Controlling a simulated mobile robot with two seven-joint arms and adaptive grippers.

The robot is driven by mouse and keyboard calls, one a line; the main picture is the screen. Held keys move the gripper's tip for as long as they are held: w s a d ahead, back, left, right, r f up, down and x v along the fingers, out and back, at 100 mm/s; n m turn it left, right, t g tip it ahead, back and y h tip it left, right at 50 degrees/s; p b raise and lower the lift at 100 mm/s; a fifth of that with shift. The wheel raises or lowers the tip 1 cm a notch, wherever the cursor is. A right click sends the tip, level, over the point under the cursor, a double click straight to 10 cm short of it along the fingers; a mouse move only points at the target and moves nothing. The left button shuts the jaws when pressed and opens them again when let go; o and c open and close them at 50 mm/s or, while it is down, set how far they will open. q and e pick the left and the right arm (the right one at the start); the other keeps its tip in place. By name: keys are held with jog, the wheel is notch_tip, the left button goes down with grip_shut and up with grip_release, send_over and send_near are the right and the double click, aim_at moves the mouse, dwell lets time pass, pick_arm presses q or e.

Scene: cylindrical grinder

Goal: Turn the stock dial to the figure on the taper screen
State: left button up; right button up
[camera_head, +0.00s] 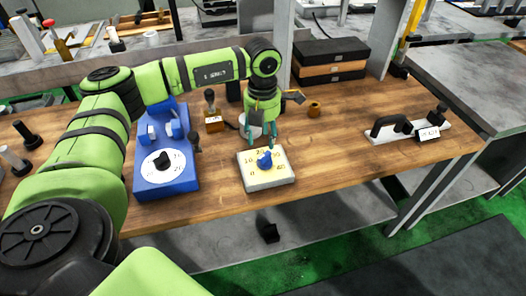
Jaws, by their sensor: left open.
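A cream block (280,180) with figures around its top stands near the front edge of the table; a blue knob (265,159) is at its middle. My left gripper (259,143) points down with its fingers apart, just behind and above the knob; contact cannot be told. To the left, a blue fixture (150,186) carries a white numbered disc (177,165) with a black centre. A small white card (428,133) with dark marks too small to read is at the right. Which of these is the taper screen is unclear. My right gripper does not show.
A wooden table (335,135) holds these. Stacked black and orange boxes (331,70) stand behind, with a small brass-coloured part (314,108) in front. A black handle (390,124) on a white base lies right. The wood between block and handle is clear.

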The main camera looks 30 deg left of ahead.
aim_at(263, 154)
pick_arm(q)
notch_tip(263, 154, down, 6)
jog(key=shift+r+p, duration=0.15)
jog(key=shift+p, duration=0.75)
jog(key=shift+f, duration=0.6)
jog(key=shift+d, duration=0.1)
jog(key=shift+c, duration=0.4)
grip_shut()
